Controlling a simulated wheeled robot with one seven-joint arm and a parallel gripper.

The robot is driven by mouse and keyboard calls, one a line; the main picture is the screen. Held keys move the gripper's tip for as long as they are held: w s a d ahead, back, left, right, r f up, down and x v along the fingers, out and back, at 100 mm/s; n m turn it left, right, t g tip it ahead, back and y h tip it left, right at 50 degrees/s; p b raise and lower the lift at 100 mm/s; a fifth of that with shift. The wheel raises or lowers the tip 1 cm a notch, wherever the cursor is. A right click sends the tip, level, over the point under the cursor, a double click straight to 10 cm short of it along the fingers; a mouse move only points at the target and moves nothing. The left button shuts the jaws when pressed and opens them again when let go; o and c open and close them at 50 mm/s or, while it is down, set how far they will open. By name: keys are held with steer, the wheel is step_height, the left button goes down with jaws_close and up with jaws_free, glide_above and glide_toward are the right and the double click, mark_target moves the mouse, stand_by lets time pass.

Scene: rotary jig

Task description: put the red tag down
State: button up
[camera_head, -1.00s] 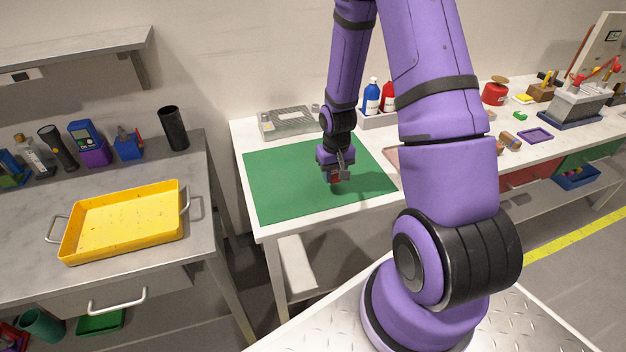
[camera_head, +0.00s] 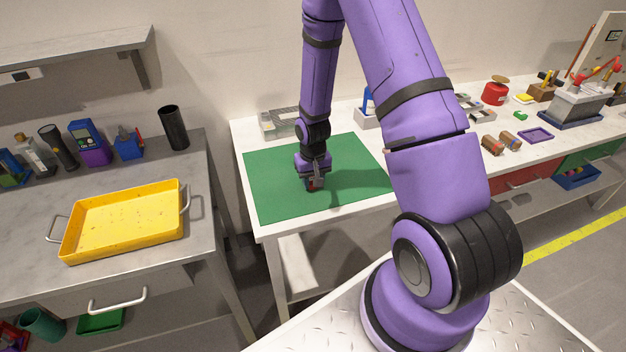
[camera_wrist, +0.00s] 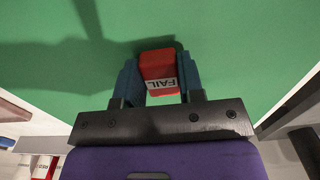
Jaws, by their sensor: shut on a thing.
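The red tag (camera_wrist: 158,66) shows in the wrist view with a white label reading FAIL. My gripper (camera_wrist: 160,80) is shut on it, one finger on each side. In the head view my gripper (camera_head: 314,183) is low over the green mat (camera_head: 270,200), and only a little of the red tag (camera_head: 311,186) shows there. The tag is at or very close to the mat; I cannot tell whether it touches. A dark shadow lies right beside it in the wrist view.
The mat around my gripper is bare. A grey clear-lidded case (camera_head: 278,124) stands behind it on the white table. A yellow tray (camera_head: 125,222) is on the left bench. Several small items and a purple tray (camera_head: 536,135) lie to the right.

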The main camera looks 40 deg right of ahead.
steer(key=shift+f, duration=0.1)
steer(key=o, duration=0.9)
step_height(320, 180, up, 24)
steer(key=s+a+t, duration=0.1)
steer(key=s+a, duration=0.2)
steer(key=s+a+r+n+t, duration=0.1)
steer(key=s+a+r+t, duration=0.1)
steer(key=s+r, duration=0.8)
steer(key=s+a+r+n+t, duration=0.2)
steer(key=s+a+r, duration=0.2)
steer(key=s+r, duration=0.5)
steer(key=shift+s+a+r, duration=0.15)
steer(key=shift+s+r, duration=0.2)
steer(key=shift+s, duration=0.8)
